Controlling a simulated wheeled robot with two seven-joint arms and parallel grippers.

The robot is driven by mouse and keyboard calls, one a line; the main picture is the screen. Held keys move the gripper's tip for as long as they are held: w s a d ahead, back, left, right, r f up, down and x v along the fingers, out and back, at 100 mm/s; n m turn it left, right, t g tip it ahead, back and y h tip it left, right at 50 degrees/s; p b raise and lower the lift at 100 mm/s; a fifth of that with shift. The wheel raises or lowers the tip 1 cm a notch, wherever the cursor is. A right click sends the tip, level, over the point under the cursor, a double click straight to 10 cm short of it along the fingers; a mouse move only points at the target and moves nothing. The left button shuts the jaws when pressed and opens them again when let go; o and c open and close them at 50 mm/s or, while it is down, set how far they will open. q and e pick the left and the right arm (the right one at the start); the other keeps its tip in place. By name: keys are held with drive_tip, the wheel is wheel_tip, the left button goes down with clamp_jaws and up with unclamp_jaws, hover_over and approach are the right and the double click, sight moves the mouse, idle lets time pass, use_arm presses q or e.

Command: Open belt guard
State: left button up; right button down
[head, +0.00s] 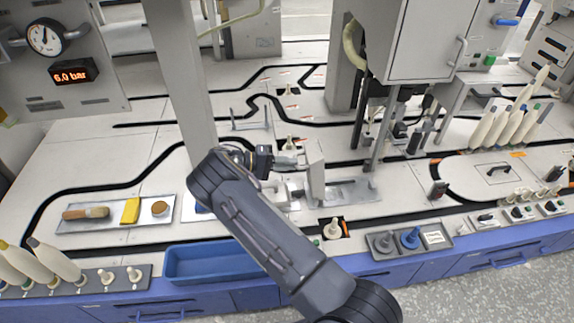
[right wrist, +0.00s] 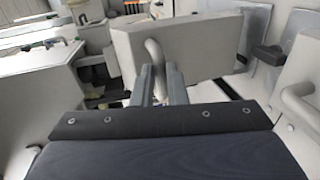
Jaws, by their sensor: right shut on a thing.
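The belt guard (head: 316,181) is a light grey panel that stands roughly upright over a metal plate at the middle of the table in the head view. In the right wrist view the guard (right wrist: 205,45) fills the upper middle, with a curved grey handle (right wrist: 153,58) on its near face. My right gripper (head: 292,161) is at the guard's left side in the head view. In the right wrist view its fingers (right wrist: 160,85) are shut on the handle. What lies behind the panel is partly hidden. My left gripper is not in view.
A grey post (head: 180,70) stands behind my right arm. A cabinet (head: 425,40) on a column is at the back right. A blue bin (head: 205,262) and a tray (head: 70,226) with a brush are front left. Bobbins (head: 510,122) stand at right.

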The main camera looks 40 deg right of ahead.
drive_tip(key=shift+s+f, duration=0.1)
drive_tip(key=shift+f, duration=0.25)
drive_tip(key=c, duration=1.5)
unclamp_jaws()
drive_tip(key=shift+o, duration=0.2)
drive_tip(key=shift+r, duration=0.1)
drive_tip(key=p+v, duration=0.1)
drive_tip(key=v, duration=0.6)
drive_tip(key=shift+a, duration=0.3)
